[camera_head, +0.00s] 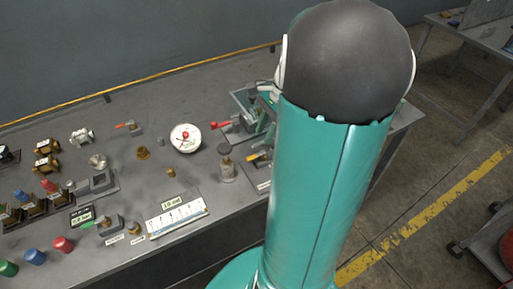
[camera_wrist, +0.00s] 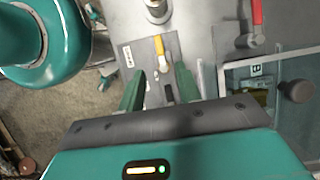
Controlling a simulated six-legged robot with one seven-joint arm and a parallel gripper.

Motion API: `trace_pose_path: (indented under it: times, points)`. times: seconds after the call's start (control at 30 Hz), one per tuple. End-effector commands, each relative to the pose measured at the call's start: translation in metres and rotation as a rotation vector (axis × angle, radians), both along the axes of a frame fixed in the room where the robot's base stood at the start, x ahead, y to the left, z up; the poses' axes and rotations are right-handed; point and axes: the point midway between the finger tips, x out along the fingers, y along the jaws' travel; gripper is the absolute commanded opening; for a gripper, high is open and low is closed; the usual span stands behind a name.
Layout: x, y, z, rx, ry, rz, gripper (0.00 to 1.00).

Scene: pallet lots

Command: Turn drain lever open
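A yellow-handled lever (camera_wrist: 159,45) is mounted on a grey plate (camera_wrist: 137,58) with a small white label, too small to read. In the head view the yellow handle (camera_head: 258,155) shows at the bench's right part, partly hidden by my arm. A red lever (camera_wrist: 257,13) stands to its right in the wrist view and also shows in the head view (camera_head: 221,125). I cannot read which lever is the drain lever. My gripper (camera_wrist: 160,80) is open, its two green fingers apart, with the yellow lever in line with the gap. I see nothing held.
A clear-topped box (camera_wrist: 275,85) with a dark knob (camera_wrist: 296,91) is right of my gripper. A metal cylinder (camera_wrist: 157,10) stands beyond the yellow lever.

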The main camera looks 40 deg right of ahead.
Motion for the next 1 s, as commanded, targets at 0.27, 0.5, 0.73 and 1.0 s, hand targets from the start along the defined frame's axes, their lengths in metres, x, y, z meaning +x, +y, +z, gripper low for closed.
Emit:
trace_pose_path:
  times: [0.27,0.5,0.73,1.0]
  points:
    - [0.005,0.020,-0.049,0.003,0.002,0.004,0.34]
    - [0.008,0.027,-0.066,-0.001,0.001,0.004,0.34]
    - [0.008,0.027,-0.067,-0.001,-0.001,0.005,0.34]
    - [0.008,0.027,-0.067,-0.001,-0.001,0.005,0.00]
